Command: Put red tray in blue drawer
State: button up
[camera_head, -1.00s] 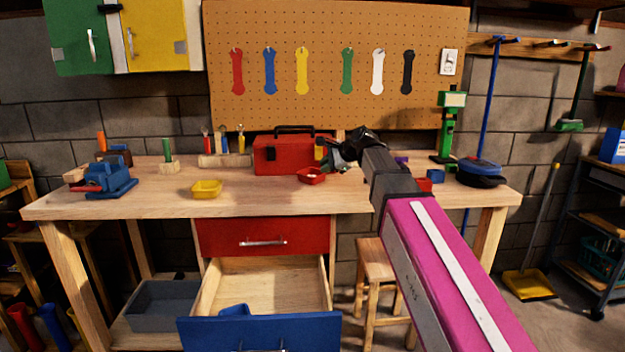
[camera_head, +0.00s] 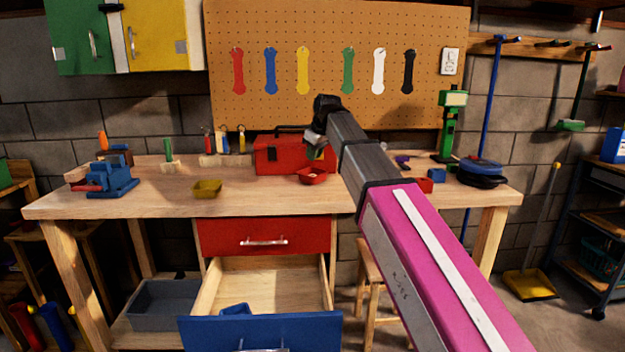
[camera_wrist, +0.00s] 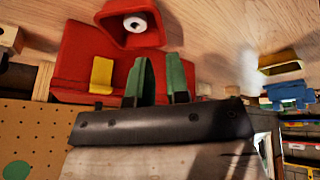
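The small red tray (camera_head: 312,177) sits on the workbench in front of the red toolbox. In the wrist view the red tray (camera_wrist: 128,38) holds a small round white item. My gripper (camera_head: 314,150) is just above the tray, apart from it. Its two green fingers (camera_wrist: 162,75) stand apart with nothing between them. The blue drawer (camera_head: 260,331) is pulled open below the red drawer. A small blue tray (camera_head: 235,309) lies inside it, and the rest of its visible floor is bare.
The red toolbox (camera_head: 280,156) stands close behind the tray. A yellow tray (camera_head: 207,189) and a blue vise (camera_head: 112,181) are to the left on the workbench (camera_head: 262,201). A wooden stool (camera_head: 369,275) stands right of the drawers.

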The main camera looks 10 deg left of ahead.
aim_at(307, 176)
jog(key=shift+x, duration=5.45)
jog(key=shift+w+r, duration=0.15)
grip_shut()
